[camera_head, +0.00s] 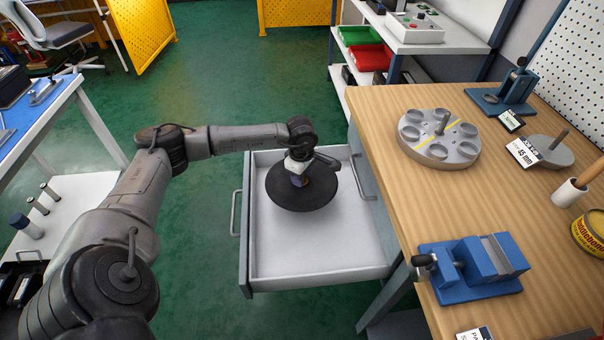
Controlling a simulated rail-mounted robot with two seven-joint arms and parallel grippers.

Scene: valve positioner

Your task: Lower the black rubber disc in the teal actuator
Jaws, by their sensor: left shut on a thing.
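The black rubber disc (312,201) is in or just over the open white drawer (318,262), toward its back half. I cannot tell whether it touches the drawer floor. My left gripper (299,181) points down at the middle of the disc and is shut on it; the fingers and the grip point are mostly hidden by the wrist. An orange-brown spot shows at the grip. I see no teal actuator in this view. My right gripper is not in view.
The wooden bench (395,125) right of the drawer holds a grey round plate with holes (438,152), a blue vise (468,272), a grey disc with a peg (548,151) and a yellow can (592,232). The drawer's front half is empty. Green floor lies beyond.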

